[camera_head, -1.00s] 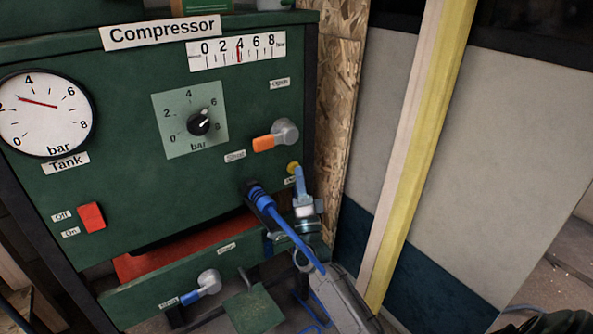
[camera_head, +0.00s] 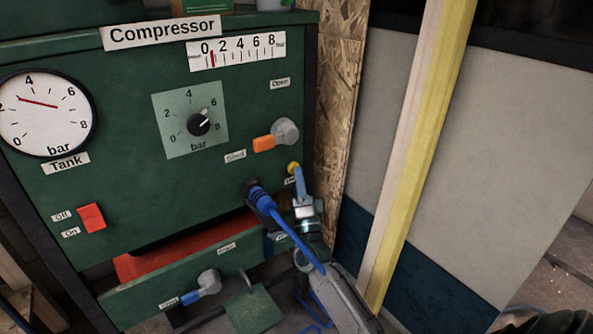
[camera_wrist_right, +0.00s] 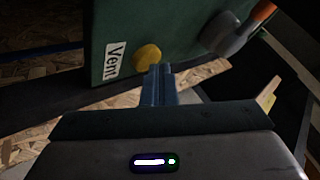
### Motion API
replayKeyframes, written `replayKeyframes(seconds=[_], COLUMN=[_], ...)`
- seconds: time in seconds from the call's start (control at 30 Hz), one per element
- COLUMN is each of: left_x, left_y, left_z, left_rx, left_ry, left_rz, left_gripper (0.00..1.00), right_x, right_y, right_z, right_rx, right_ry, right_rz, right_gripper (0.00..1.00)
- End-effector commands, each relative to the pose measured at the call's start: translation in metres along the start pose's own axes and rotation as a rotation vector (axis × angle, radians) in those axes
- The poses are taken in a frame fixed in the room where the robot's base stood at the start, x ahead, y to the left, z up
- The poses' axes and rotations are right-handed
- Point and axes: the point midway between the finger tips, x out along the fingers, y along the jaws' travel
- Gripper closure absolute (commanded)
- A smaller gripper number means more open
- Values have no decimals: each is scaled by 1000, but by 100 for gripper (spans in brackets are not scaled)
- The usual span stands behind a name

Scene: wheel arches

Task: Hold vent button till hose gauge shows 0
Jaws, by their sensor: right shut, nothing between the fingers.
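The yellow vent button (camera_head: 292,168) is on the lower right of the green compressor panel. It also shows in the wrist view (camera_wrist_right: 147,56), beside the "Vent" label (camera_wrist_right: 115,60). My right gripper (camera_head: 297,173) is shut and empty, its blue fingertips against the button, seemingly touching it. The fingertips also show in the wrist view (camera_wrist_right: 158,72). The strip hose gauge (camera_head: 237,52) at the panel top has its red pointer between 0 and 2, nearer 0. A blue hose (camera_head: 285,228) runs from the panel's lower right across my right arm. My left gripper is not in view.
The round tank gauge (camera_head: 45,113) reads between 2 and 4, close to 4. An orange-handled valve (camera_head: 278,136) sits just above the button. A regulator knob (camera_head: 199,124), a red switch (camera_head: 91,218) and a blue-handled valve (camera_head: 203,287) are farther left. A yellow-edged post (camera_head: 425,150) stands right.

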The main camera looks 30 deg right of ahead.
Motion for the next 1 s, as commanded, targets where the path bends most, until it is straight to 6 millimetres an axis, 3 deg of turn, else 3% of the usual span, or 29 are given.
replayKeyframes(seconds=[1.0], left_x=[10], left_y=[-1], left_z=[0], left_rx=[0], left_ry=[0], left_rz=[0], left_gripper=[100], right_x=[-14], right_y=[-10], right_z=[-10], right_rx=[0], right_ry=[0], right_rz=[0], right_gripper=[100])
